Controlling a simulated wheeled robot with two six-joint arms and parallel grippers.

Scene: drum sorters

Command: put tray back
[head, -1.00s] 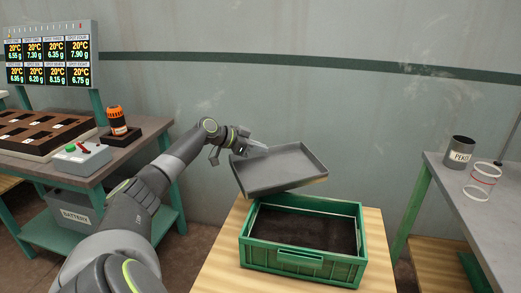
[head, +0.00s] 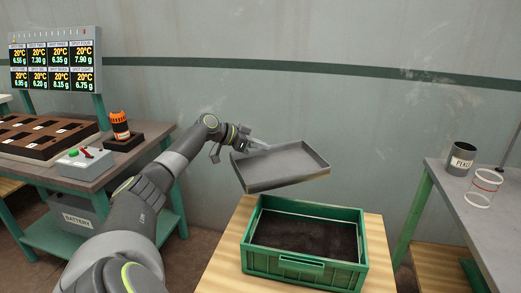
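A grey shallow tray (head: 282,167) is held up by my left gripper (head: 250,146), which is on its left rim. The tray is slightly tilted and looks empty. It hangs above the back of a green crate (head: 305,268), apart from it. The crate stands on a wooden table and has dark material (head: 305,237) inside. The fingertips are small and partly hidden at the tray's rim. My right gripper is not in view.
At left a bench carries a dark slotted block (head: 40,136), a control box (head: 84,163) with buttons and an orange-topped device (head: 120,125). A display panel (head: 55,67) stands behind. At right a grey table holds a pencil cup (head: 461,159) and a clear cylinder (head: 483,188).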

